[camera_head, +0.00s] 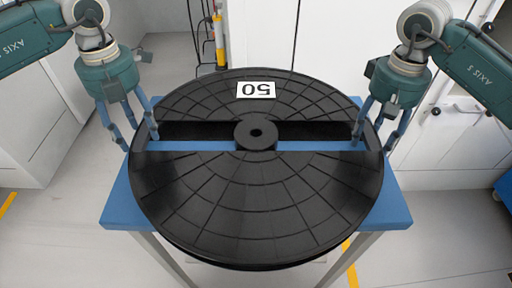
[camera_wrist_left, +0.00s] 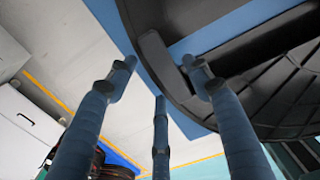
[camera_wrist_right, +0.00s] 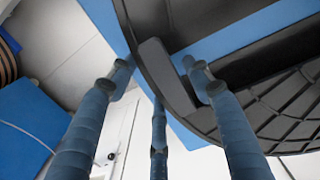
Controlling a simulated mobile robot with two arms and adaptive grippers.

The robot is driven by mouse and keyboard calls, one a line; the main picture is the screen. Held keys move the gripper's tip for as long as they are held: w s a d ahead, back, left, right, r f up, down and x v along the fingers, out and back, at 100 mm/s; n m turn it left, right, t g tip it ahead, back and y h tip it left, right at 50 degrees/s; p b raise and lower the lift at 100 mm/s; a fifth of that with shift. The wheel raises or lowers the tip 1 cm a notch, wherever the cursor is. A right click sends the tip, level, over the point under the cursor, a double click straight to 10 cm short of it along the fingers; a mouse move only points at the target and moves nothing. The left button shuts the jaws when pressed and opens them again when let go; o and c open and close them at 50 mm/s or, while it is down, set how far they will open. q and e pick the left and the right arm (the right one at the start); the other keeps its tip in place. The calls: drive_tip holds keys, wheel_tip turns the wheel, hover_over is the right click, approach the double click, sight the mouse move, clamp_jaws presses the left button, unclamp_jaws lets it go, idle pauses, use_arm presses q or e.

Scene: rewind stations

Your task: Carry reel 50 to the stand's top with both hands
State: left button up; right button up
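Reel 50 (camera_head: 260,205) is a large black reel with a ribbed face, a centre hub and a slot across it. Its white "50" label (camera_head: 256,90) reads upside down. The reel lies flat on a blue-topped table (camera_head: 123,208). My left gripper (camera_head: 138,142) is at the reel's left edge and my right gripper (camera_head: 373,143) at its right edge. Each points down with one finger reaching into the slot's end and others outside the rim. In the left wrist view the rim (camera_wrist_left: 160,62) lies between spread fingers; the right wrist view shows the same at the rim (camera_wrist_right: 160,70). Contact is not visible.
White cabinets (camera_head: 310,40) stand close behind the table. A yellow and black post (camera_head: 219,35) rises behind the reel. Yellow lines (camera_head: 8,204) mark the grey floor. The floor left of the table is clear. No separate stand is identifiable.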

use_arm(q)
drive_tip(key=shift+d+r, duration=0.1)
drive_tip(key=shift+d, duration=0.05)
use_arm(e)
drive_tip(key=shift+a, duration=0.1)
use_arm(q)
drive_tip(key=shift+r, duration=0.3)
use_arm(e)
drive_tip(key=shift+r, duration=0.2)
use_arm(q)
wheel_tip(320, 180, up, 11)
drive_tip(key=shift+r, duration=0.15)
use_arm(e)
wheel_tip(320, 180, up, 12)
drive_tip(key=shift+f, duration=0.2)
